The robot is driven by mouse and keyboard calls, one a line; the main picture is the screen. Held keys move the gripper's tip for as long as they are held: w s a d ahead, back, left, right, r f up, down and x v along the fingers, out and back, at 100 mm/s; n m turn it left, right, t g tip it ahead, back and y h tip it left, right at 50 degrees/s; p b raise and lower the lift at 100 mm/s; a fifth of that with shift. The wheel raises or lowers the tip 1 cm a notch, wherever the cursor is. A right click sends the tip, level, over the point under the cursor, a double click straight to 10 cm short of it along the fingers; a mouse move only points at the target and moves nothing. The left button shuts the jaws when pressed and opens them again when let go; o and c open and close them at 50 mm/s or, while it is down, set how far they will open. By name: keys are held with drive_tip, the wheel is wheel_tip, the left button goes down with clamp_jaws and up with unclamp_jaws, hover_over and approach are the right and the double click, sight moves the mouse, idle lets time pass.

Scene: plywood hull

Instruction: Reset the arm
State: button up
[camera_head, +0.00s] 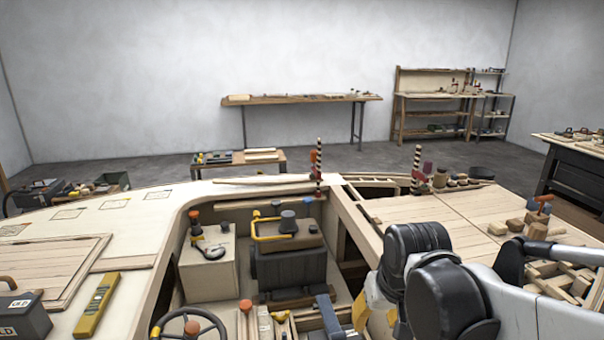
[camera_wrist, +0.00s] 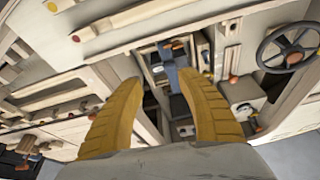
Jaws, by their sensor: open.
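My gripper (camera_wrist: 166,90) shows in the wrist view as two yellow curved fingers, spread apart with nothing between them. Beyond the fingertips lies the inside of the plywood hull, with wooden frames and a dark blue-grey part. In the head view my arm shows at the lower right as black joints and white links, bent over the right side of the hull (camera_head: 400,215).
The open cockpit holds a black steering wheel (camera_head: 176,325), a grey box (camera_head: 207,255) and a dark engine-like block (camera_head: 290,268). A yellow level (camera_head: 97,304) and black toolbox (camera_head: 22,315) lie on the left deck. Wooden blocks (camera_head: 498,228) sit on the right deck. Two striped posts stand upright.

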drive_tip(key=s+d+r+m+t, duration=0.1)
drive_tip(key=s+d+r+t, duration=0.1)
drive_tip(key=s, duration=0.8)
drive_tip(key=shift+s+d+t, duration=0.2)
drive_tip(key=shift+d+t, duration=0.4)
drive_tip(key=shift+d, duration=0.55)
drive_tip(key=shift+r, duration=0.15)
